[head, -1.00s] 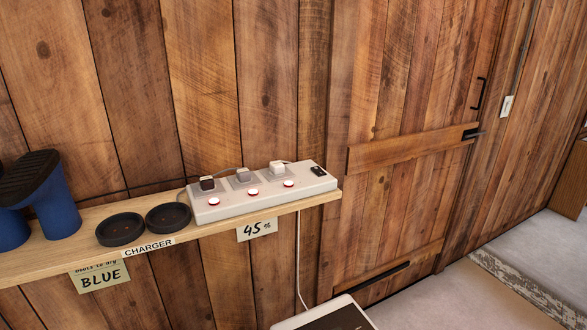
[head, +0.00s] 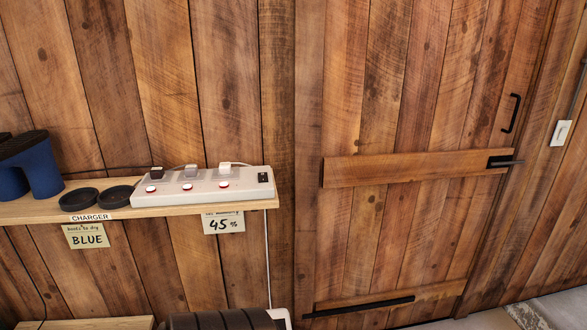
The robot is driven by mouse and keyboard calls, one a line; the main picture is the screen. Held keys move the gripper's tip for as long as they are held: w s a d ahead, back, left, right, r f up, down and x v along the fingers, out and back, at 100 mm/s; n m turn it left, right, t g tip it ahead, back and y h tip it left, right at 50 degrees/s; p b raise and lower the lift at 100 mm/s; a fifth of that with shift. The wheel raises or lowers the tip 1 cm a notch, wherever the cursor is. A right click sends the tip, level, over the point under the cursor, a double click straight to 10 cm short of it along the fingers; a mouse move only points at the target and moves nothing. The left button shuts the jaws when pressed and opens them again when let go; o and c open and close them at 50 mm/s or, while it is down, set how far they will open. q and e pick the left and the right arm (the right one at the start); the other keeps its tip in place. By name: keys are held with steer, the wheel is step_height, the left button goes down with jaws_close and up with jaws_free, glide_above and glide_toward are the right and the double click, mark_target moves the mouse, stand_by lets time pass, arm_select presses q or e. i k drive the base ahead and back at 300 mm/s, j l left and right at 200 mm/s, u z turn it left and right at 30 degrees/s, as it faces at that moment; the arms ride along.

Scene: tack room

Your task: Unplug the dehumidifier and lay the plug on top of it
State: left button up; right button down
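A white power strip (head: 243,183) lies on the wooden shelf. Three plugs sit in it: a black plug (head: 157,172), a grey plug (head: 190,171) and a white plug (head: 224,169). A red-lit switch is in front of each. A white cord (head: 268,255) hangs below the shelf's right end; which plug it belongs to I cannot tell. At the bottom edge a white casing corner (head: 281,317) shows beside a dark ribbed surface (head: 215,321); this may be the dehumidifier, mostly cut off. Neither of my grippers is in view.
The shelf (head: 35,211) also holds two black round charger pads (head: 117,195) and blue boots (head: 43,170) at the left. Notes reading "BLUE" (head: 87,236) and "45%" (head: 223,223) hang from it. A plank door (head: 400,120) with black fittings fills the right. A wooden surface (head: 85,324) is at bottom left.

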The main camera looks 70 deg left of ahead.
mark_target(225, 168)
steer(key=i+l+u, duration=0.1)
steer(key=i+u, duration=0.15)
steer(key=i, duration=0.2)
steer(key=i+l+u, duration=0.25)
steer(key=i, duration=0.15)
steer(key=i+u, duration=0.2)
steer(key=u, duration=0.2)
steer(key=i+j+u, duration=0.1)
steer(key=u, duration=0.35)
steer(key=i+l+u, duration=0.1)
steer(key=i+u, duration=0.15)
steer(key=u, duration=0.15)
steer(key=i+l+u, duration=0.1)
steer(key=u, duration=0.35)
steer(key=i+l+u, duration=0.2)
steer(key=u, duration=0.2)
steer(key=i+l+u, duration=0.2)
steer(key=u, duration=0.2)
steer(key=i+l+u, duration=0.3)
steer(key=u, duration=0.15)
steer(key=i+l+u, duration=0.15)
steer(key=l+u, duration=0.25)
